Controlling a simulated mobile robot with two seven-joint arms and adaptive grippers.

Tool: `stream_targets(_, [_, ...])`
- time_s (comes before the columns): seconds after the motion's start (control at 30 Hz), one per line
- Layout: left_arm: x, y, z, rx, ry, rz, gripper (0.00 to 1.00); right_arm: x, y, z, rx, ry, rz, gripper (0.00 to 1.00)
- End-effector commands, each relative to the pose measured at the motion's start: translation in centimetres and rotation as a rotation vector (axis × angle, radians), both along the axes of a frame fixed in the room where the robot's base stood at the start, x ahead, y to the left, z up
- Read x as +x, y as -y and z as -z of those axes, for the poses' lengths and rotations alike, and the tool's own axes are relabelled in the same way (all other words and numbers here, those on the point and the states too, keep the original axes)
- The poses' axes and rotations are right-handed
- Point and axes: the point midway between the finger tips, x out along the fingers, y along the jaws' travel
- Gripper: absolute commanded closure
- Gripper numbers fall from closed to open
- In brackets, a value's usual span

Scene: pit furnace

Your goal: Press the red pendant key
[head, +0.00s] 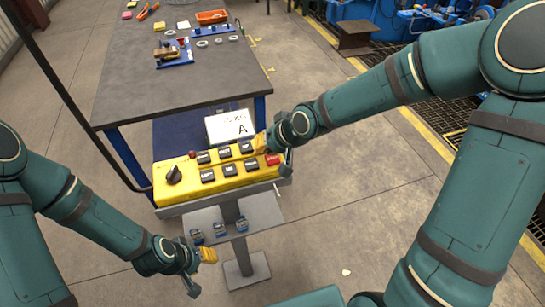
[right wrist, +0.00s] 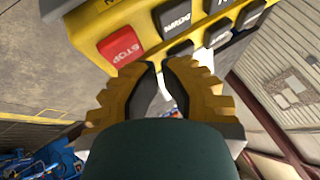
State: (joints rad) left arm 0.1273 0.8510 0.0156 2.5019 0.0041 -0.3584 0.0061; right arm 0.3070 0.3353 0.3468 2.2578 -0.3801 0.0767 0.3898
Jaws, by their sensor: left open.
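The yellow pendant box (head: 236,182) stands on a post, with two rows of black keys and a black rotary knob (head: 174,174) at its left end. The red key (head: 273,160) is at the box's right end; in the right wrist view it reads STOP (right wrist: 121,46). My right gripper (head: 262,143) is over the box's far right corner, close to the red key. In the right wrist view its fingertips (right wrist: 161,66) are nearly together, empty, and beside the red key; contact cannot be told. My left gripper (head: 203,267) is open and empty, low at the front left.
A grey shelf (head: 265,209) with several small blue-and-black items sits below the box. A small red knob (head: 192,154) is on the box's far edge. Behind are a white sign marked A (head: 229,126) and a grey table (head: 150,97) with tools.

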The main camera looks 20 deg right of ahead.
Motion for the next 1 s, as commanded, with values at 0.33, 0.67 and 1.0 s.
stream_targets(0.33, [0.0,0.0,0.0,0.0,0.0,0.0,0.58,0.0,0.0,0.0,0.0,0.0,0.0,1.0])
stream_targets(0.67, [0.0,0.0,0.61,0.0,0.0,0.0,0.58,0.0,-0.02,0.67,0.0,0.0,0.0,1.0])
stream_targets(1.0, [-0.01,0.0,0.76,0.0,0.0,0.0,0.58,0.0,-0.01,0.85,0.0,0.0,0.0,1.0])
